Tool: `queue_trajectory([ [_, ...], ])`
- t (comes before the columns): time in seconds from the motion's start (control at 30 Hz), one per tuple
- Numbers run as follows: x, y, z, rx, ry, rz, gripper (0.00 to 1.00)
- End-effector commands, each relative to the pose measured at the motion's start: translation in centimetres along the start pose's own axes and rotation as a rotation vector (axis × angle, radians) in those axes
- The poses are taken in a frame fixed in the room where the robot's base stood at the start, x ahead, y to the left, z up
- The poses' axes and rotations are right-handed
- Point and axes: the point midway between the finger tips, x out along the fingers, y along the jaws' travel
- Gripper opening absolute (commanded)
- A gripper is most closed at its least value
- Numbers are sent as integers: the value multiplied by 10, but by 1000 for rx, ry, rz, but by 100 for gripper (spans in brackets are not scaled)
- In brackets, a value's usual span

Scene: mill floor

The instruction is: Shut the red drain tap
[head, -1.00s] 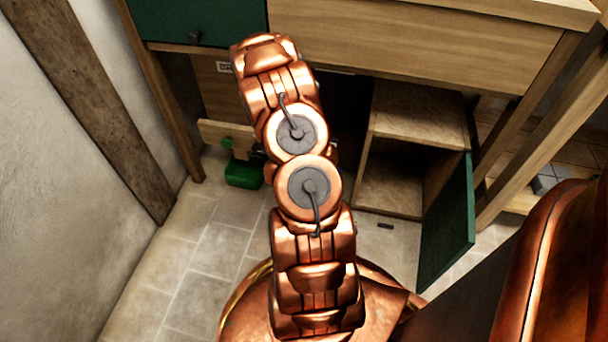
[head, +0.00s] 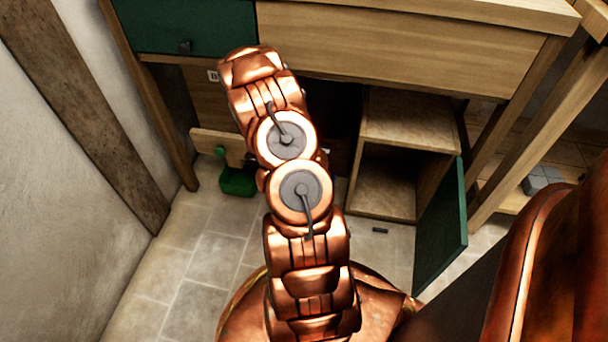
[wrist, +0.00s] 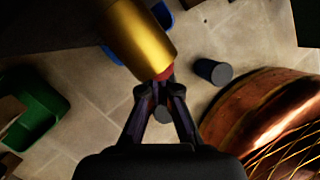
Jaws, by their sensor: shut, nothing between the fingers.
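In the wrist view a gold cylinder (wrist: 140,38) slants down from the top, with a small red part (wrist: 165,73) at its lower end. The red part looks like the drain tap, but its handle's shape and position cannot be made out. My gripper (wrist: 160,88) is shut and empty, with its fingertips right by the red part. I cannot tell whether they touch. In the head view my arm hides both the gripper and the red part.
A green tub (head: 238,182) stands on the floor left of my arm; it also shows in the wrist view (wrist: 35,112). A dark grey cylinder (wrist: 213,71) is near the gripper. An open green cabinet door (head: 443,228) stands to the right.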

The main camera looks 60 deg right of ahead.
Motion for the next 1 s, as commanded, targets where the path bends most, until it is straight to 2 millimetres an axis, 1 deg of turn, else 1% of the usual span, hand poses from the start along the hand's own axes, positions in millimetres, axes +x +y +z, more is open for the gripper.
queue_trajectory([
  [0.47,0,-5,2,-23,-57,-85,0],
  [0.67,1,-7,5,-47,-121,-175,0],
  [1.0,5,-16,9,-96,-259,-377,0],
])
